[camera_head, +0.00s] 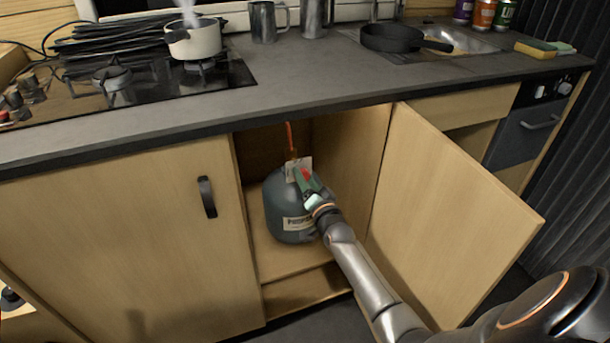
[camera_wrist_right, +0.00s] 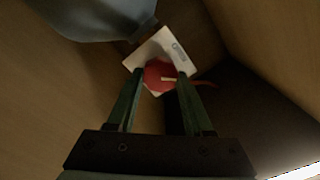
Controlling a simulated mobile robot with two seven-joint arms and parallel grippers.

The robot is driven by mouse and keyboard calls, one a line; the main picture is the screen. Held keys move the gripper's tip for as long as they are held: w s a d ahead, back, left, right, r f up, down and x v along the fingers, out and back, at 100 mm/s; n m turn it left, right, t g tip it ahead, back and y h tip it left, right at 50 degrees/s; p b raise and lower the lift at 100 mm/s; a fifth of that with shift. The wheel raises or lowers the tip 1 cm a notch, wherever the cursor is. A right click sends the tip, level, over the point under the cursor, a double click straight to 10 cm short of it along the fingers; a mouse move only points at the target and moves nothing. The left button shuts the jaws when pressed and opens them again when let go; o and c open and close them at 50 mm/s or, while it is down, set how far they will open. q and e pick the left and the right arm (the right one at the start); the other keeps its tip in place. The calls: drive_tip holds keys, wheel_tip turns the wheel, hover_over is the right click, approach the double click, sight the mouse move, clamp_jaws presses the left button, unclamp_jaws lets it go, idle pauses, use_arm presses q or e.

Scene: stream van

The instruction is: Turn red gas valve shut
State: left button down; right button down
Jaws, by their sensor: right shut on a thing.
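The red gas valve (camera_head: 306,174) sits at the top of a grey gas bottle (camera_head: 285,215) inside the open cupboard. In the right wrist view the valve (camera_wrist_right: 160,76) is a round red knob with a pale mark, in front of a white plate (camera_wrist_right: 172,49). My right gripper (camera_head: 303,178) reaches into the cupboard. In the right wrist view its green fingers (camera_wrist_right: 156,88) are on either side of the red knob and shut on it. The fingers hide part of the knob in the head view. My left gripper is not in view.
The cupboard door (camera_head: 450,215) stands open to the right of my arm. The countertop (camera_head: 300,87) overhangs the opening. A steaming pot (camera_head: 194,42) stands on the hob (camera_head: 135,85). An orange hose (camera_head: 290,138) rises from the bottle.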

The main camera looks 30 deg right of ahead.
drive_tip(key=shift+f+m+b, duration=0.2)
drive_tip(key=shift+m+b, duration=0.15)
drive_tip(key=shift+m, duration=4.25)
drive_tip(key=shift+c, duration=1.5)
unclamp_jaws()
